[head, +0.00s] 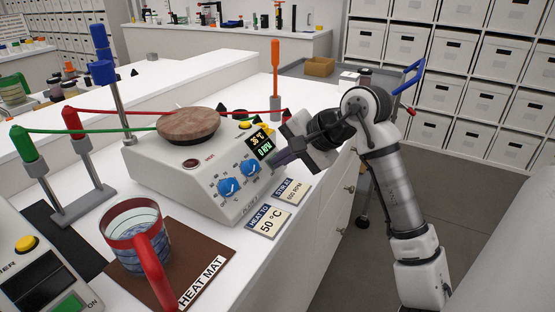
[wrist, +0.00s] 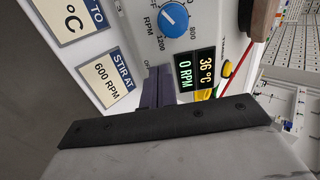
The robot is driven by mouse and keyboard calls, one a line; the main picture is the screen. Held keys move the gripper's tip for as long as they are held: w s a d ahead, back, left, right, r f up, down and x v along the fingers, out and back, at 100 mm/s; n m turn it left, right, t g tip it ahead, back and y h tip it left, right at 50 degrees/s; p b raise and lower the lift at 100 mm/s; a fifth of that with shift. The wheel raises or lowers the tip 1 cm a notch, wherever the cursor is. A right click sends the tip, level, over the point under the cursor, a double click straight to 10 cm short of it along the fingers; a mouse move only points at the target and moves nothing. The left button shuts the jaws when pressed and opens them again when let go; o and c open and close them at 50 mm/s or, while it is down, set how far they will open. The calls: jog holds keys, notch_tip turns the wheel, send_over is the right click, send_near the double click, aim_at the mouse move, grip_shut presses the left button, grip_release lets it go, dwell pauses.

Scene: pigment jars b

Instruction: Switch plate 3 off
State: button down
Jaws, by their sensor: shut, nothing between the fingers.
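The white hot plate (head: 165,175) stands on the bench in the head view, with a round brown mottled top (head: 188,125). Its sloped front has two blue knobs; the right knob (head: 250,168) also shows in the wrist view (wrist: 173,17). Its display (head: 261,146) reads 36 °C and 0 RPM, clearer in the wrist view (wrist: 195,70). Contact cannot be told. Any switch behind the fingers is hidden.
Cards reading 50 °C (head: 265,221) and 600 RPM (head: 291,191) lie before the plate. A red-handled mug (head: 135,225) stands on the brown heat mat (head: 215,250).

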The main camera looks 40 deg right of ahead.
jog(key=shift+w+a+f+b, duration=0.15)
jog(key=shift+w+f+b, duration=0.1)
jog(key=shift+f+b, duration=0.15)
jog(key=shift+r, duration=0.15)
jog(key=v, duration=1.7)
jog(key=shift+s+r+b, duration=0.15)
jog(key=shift+s+b, duration=0.1)
jog(key=shift+b, duration=0.2)
